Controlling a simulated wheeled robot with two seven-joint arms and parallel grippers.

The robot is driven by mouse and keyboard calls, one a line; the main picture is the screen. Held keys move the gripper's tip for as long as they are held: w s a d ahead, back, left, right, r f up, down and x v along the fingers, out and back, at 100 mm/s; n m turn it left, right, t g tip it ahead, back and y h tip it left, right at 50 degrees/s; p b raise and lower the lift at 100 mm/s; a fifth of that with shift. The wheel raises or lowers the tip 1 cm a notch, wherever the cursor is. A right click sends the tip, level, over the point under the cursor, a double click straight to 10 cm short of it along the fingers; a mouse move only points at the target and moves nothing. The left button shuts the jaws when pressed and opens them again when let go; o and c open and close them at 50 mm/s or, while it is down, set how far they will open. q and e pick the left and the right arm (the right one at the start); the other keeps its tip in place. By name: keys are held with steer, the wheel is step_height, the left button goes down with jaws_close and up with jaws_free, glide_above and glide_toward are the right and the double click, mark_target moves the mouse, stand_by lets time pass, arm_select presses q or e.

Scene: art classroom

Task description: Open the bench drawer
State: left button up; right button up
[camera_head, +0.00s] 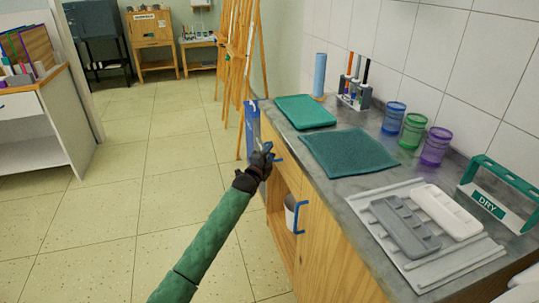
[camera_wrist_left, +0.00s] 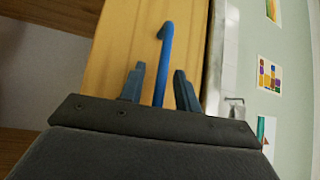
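The wooden bench drawer (camera_head: 288,172) is under the grey counter top, on the bench's left-facing front. It looks shut, though my gripper and arm hide part of it. Its blue bar handle (camera_head: 279,159) shows just beside my left gripper (camera_head: 268,151). In the left wrist view the blue handle (camera_wrist_left: 165,50) runs between my two fingers, with a gap visible on each side. The left gripper is open around the handle's line; I cannot tell how deep the handle sits between the fingers. The drawer front (camera_wrist_left: 125,40) also fills the middle there. My right gripper is out of view.
A second blue handle (camera_head: 299,217) is on the cupboard door below. An open shelf beside it holds a white container (camera_head: 290,212). Mats, cups and a tray (camera_head: 455,265) lie on the counter. An easel (camera_head: 237,60) stands behind. Floor to the left is clear.

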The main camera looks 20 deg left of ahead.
arm_select(q)
jaws_close()
